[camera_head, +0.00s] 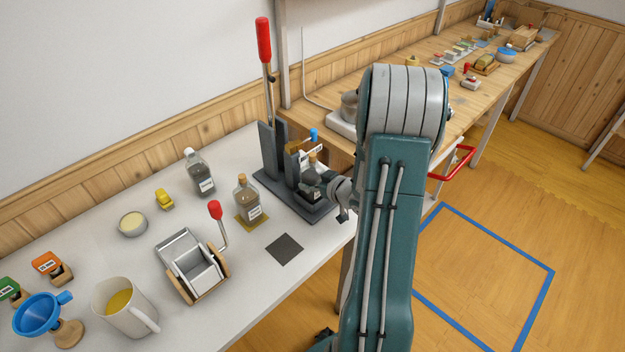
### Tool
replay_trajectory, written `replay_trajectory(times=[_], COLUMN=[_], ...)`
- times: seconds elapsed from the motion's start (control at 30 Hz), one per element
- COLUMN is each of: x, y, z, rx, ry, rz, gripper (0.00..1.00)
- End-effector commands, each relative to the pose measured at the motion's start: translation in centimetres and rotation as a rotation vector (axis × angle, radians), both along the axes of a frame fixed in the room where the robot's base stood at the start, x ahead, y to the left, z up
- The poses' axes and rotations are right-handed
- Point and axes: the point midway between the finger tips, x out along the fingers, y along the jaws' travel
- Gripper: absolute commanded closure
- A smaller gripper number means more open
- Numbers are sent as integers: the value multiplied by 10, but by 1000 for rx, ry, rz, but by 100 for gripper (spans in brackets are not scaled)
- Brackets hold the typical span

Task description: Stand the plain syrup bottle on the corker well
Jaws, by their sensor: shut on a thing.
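The corker is a dark upright frame (270,150) on a flat dark base (305,206), with a long red-handled lever raised above it. A small glass bottle (312,163) with a brownish top is at the corker, over its base. My gripper (320,187) is shut on this bottle from the right and hides much of its lower part. I cannot tell whether its bottom touches the well. Its label is too small to read, and the well itself is hidden.
A dark square mat (285,249) is bare. A red-handled press (190,265), a jug (122,305) and a blue funnel (40,312) occupy the left.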

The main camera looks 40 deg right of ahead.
Motion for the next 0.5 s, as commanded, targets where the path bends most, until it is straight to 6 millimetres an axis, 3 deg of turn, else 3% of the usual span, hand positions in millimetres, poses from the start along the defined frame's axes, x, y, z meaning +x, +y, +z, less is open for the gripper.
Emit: replay_trajectory(times=[0.5], x=[0], y=[0], z=[-5], rx=[-1], ry=[-1], rz=[0], gripper=[82])
